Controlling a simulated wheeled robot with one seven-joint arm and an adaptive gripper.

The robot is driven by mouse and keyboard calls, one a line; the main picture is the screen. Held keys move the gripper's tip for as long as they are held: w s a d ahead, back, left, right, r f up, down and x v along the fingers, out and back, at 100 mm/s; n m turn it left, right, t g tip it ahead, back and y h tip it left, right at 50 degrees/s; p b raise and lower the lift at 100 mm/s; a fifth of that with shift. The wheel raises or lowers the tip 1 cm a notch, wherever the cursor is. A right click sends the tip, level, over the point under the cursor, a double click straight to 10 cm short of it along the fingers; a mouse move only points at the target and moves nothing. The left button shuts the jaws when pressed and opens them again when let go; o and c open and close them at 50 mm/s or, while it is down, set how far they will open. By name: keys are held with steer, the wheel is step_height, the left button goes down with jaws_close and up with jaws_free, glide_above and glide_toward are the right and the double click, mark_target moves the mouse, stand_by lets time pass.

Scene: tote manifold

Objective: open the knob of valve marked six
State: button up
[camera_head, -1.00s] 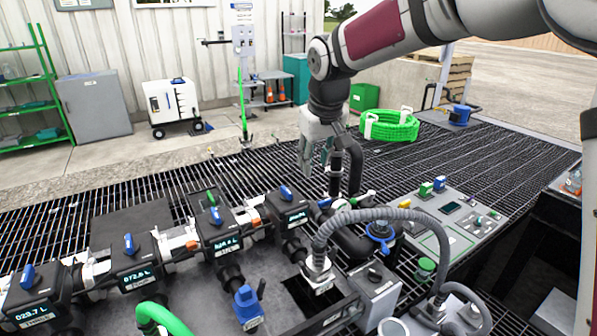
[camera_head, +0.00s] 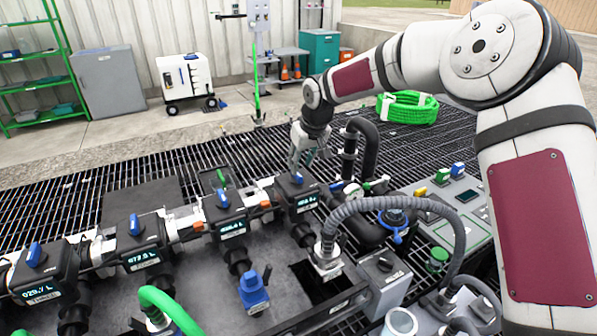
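Several dark valve units with lit displays and blue knobs stand in a row across the black platform. The rightmost unit (camera_head: 303,202) has a blue knob (camera_head: 297,178) on top. The others have a knob at the centre right (camera_head: 222,198), one at the centre left (camera_head: 134,225) and one at the far left (camera_head: 36,255). The number labels are too small to read, so I cannot tell which is six. My gripper (camera_head: 303,164) points down just above and behind the rightmost knob. Its fingers look apart and empty; contact with the knob cannot be made out.
A grey corrugated hose (camera_head: 385,205) arches right of the rightmost unit, with a black pipe (camera_head: 368,145) behind it. A blue-capped fitting (camera_head: 252,290) and a green hose (camera_head: 165,303) stand in front. A control panel (camera_head: 455,205) lies right. Open grating lies behind the row.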

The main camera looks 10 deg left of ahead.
mark_target(297, 176)
steer(key=shift+x, duration=2.45)
jaws_close()
